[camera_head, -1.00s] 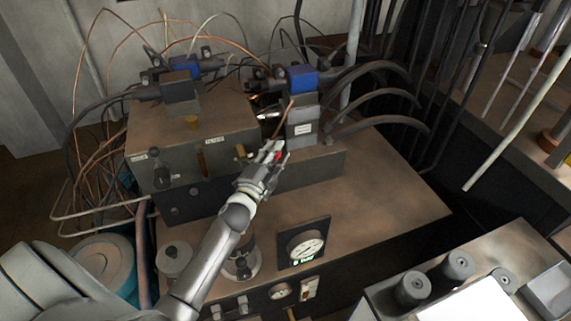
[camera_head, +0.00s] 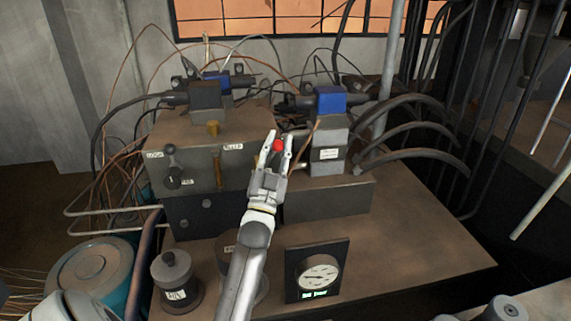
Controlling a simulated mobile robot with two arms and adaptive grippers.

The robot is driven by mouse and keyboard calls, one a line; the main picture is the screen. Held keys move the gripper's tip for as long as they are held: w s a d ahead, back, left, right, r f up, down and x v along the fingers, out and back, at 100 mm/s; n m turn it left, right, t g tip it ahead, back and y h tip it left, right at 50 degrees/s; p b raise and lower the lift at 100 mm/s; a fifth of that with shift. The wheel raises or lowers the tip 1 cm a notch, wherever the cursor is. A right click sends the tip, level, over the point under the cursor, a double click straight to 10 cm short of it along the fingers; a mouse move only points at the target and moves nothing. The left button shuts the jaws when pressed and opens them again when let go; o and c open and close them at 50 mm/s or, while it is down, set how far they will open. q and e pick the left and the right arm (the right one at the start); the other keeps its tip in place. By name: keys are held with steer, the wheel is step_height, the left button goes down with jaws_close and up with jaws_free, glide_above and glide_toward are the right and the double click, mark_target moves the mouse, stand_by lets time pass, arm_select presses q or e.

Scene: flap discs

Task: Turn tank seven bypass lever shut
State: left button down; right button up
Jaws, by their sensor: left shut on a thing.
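A small round red knob (camera_head: 278,146) shows between the fingertips of my left gripper (camera_head: 277,151), in front of the brown metal control box (camera_head: 200,145). It looks like the end of the lever; my fingers hide the rest of it. My left gripper is shut on this knob, with its fingers pointing up and away from me. I cannot read a tank number or tell the lever's exact angle. My right gripper is not in view.
A gauge panel (camera_head: 318,272) with a green readout stands right of my forearm. A dark knob (camera_head: 176,280) stands left of it. A blue-topped valve block (camera_head: 329,140) with thick hoses is close on the right. The bench top (camera_head: 410,240) is clear at right.

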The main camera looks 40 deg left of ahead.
arm_select(q)
steer(key=n+y, duration=0.1)
steer(key=n+g+y+b, duration=0.1)
steer(key=n, duration=0.1)
steer(key=s+a+n+y+b, duration=0.1)
steer(key=y, duration=0.1)
steer(key=shift+s+a+r+n, duration=0.1)
steer(key=shift+r+n, duration=0.15)
steer(key=shift+n, duration=0.15)
steer(key=shift+s+a+r+n+g+y+b, duration=0.1)
steer(key=shift+s+a+n+g+y+b, duration=0.25)
steer(key=shift+n+y, duration=0.4)
steer(key=shift+s+r+n+g+y+b, duration=0.1)
steer(key=shift+n+g+y, duration=0.45)
steer(key=shift+n, duration=0.3)
steer(key=shift+s+a+r+n+g+y+b, duration=0.1)
steer(key=shift+s+a+n+g+y+b, duration=0.15)
steer(key=shift+n+y, duration=0.5)
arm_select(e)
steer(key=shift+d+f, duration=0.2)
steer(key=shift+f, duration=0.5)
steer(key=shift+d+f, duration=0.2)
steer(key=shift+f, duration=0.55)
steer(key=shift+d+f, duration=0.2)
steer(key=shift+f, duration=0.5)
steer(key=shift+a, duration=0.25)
